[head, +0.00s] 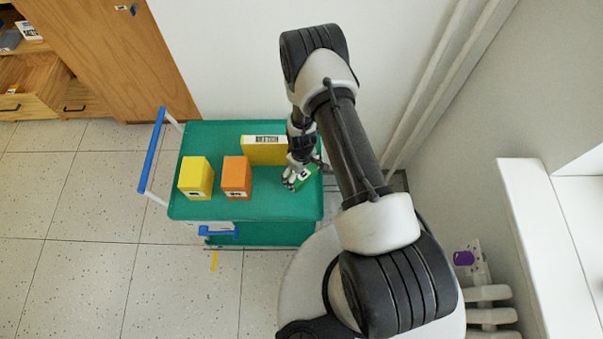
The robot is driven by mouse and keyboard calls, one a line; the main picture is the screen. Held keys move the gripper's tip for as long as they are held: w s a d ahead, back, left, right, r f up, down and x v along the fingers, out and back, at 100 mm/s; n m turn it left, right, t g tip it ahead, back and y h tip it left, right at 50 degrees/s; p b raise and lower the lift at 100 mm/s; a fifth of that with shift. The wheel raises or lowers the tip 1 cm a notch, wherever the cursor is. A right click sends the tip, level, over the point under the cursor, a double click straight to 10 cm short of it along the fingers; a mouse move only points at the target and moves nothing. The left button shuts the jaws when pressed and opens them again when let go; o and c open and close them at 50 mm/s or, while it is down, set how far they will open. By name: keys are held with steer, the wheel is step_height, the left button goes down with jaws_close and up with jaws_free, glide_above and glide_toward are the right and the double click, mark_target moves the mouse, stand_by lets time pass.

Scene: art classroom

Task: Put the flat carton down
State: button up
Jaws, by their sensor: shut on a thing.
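A green flat carton (307,176) with a white and dark marking is at my gripper (291,181), over the right part of the green cart top (265,207). My gripper is shut on this carton, and its fingers and wrist hide part of it. The carton looks tilted in the picture. I cannot tell whether it touches the cart top.
A yellow box (195,177) and an orange box (236,176) stand on the cart's left and middle. A wide yellow box (262,152) stands behind, close to my gripper. The cart has a blue handle (152,150). The front right of its top is clear. A white wall (230,60) rises behind.

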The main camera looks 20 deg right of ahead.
steer(key=o, duration=0.9)
steer(key=shift+f, duration=0.1)
steer(key=shift+c, duration=0.2)
step_height(320, 180, up, 42)
steer(key=s+r+m+t+p, duration=0.1)
steer(key=m+t+p, duration=0.1)
steer(key=p, duration=0.2)
steer(key=s+r+m+t, duration=0.1)
steer(key=s+r, duration=0.6)
steer(key=s, duration=0.3)
steer(key=s+a+r+m+t, duration=0.1)
steer(key=s+r+m, duration=0.1)
steer(key=s+r, duration=0.5)
steer(key=s, duration=0.3)
steer(key=shift+a+r+t, duration=0.15)
steer(key=shift+r+t, duration=0.15)
